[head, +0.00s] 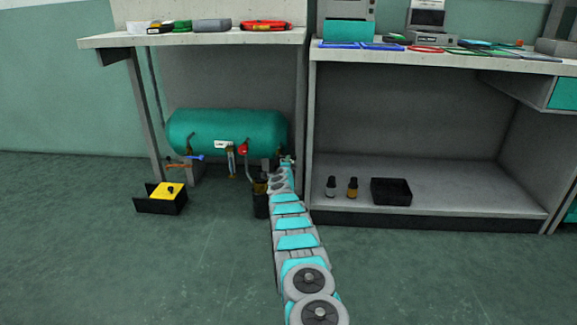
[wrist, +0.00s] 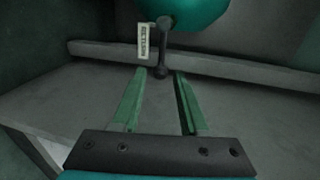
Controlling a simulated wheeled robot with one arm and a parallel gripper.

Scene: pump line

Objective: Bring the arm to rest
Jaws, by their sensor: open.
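My arm (head: 295,240) stretches out from the bottom of the head view toward the teal tank (head: 215,132). My gripper (head: 287,161) is at its far end, just below the tank's right end, small in this view. In the wrist view my gripper (wrist: 160,80) shows two green fingers, apart with nothing held between them. Just beyond the fingertips a dark valve or handle (wrist: 162,50) hangs under the tank (wrist: 190,12), with a white lettered tag (wrist: 143,40) beside it. I cannot tell whether the fingers touch it.
A red knob (head: 243,148) sits on the tank's piping. A black container (head: 261,198) stands close left of my arm. A black bin with a yellow top (head: 166,197) is on the floor. Two bottles (head: 342,187) and a black box (head: 391,191) stand on the lower shelf at right.

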